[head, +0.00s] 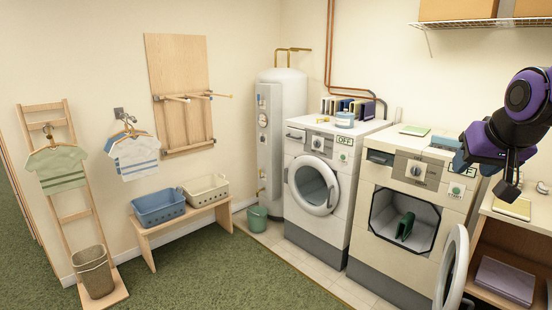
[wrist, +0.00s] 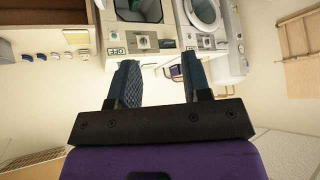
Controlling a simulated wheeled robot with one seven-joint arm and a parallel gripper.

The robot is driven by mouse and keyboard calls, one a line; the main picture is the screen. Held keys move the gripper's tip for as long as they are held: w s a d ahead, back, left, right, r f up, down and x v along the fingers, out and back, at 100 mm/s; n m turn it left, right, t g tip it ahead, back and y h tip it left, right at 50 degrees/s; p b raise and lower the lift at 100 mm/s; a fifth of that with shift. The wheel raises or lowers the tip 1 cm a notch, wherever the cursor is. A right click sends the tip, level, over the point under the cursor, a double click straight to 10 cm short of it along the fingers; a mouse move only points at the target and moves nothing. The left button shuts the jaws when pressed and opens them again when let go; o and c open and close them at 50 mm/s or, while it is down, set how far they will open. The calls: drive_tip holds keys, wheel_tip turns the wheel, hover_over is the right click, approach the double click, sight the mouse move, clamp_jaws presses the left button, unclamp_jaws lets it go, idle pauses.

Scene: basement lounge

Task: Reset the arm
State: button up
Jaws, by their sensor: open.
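My purple arm reaches in from the right in the head view. My gripper (head: 474,162) is raised in the air in front of the right-hand machine's upper part. In the wrist view my gripper (wrist: 162,78) shows two blue fingers set well apart, with nothing between them. The wrist picture looks upside down, with the machines at its top.
The right-hand machine (head: 377,198) has its round door (head: 452,270) swung open, with a dark green item (head: 405,226) inside. The left-hand washer (head: 296,149) is shut. A wall shelf (head: 480,23) hangs above; a wooden unit (head: 528,216) stands at right. Green carpet lies clear.

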drive_tip(key=s+a+n+g, duration=0.1)
drive_tip(key=s+a, duration=0.2)
drive_tip(key=s, duration=0.6)
drive_tip(key=s+a+n+g+y, duration=0.1)
drive_tip(key=s+a, duration=0.3)
drive_tip(key=s, duration=0.4)
drive_tip(key=shift+s+f+n, duration=0.3)
drive_tip(key=shift+s+f, duration=0.05)
drive_tip(key=shift+f, duration=0.1)
